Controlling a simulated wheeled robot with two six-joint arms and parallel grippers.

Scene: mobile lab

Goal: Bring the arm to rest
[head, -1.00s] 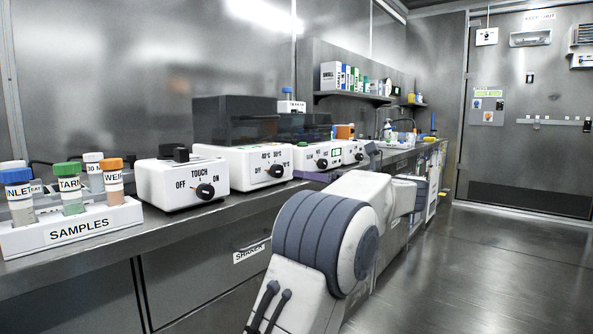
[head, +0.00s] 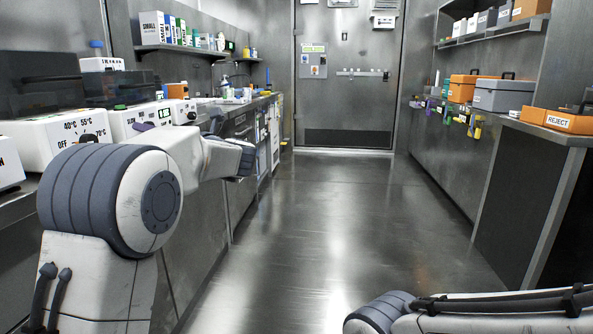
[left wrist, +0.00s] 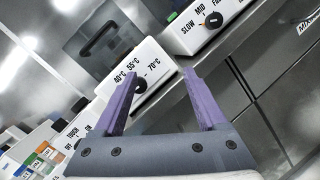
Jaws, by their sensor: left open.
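My left arm (head: 110,205) comes in from the left of the head view and is bent in front of the left bench. My left gripper (left wrist: 158,80) has two purple fingers, spread apart with nothing between them. In the left wrist view they frame the white heater box (left wrist: 145,72) with its 40, 55 and 70 °C dial; I cannot tell whether they touch it.
White machines with dials line the left bench, including a speed-dial box (left wrist: 208,22). A sample rack (left wrist: 35,160) is at the wrist view's lower left. The aisle floor (head: 320,220) is clear to the door (head: 348,90). The right bench holds an orange REJECT tray (head: 570,123).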

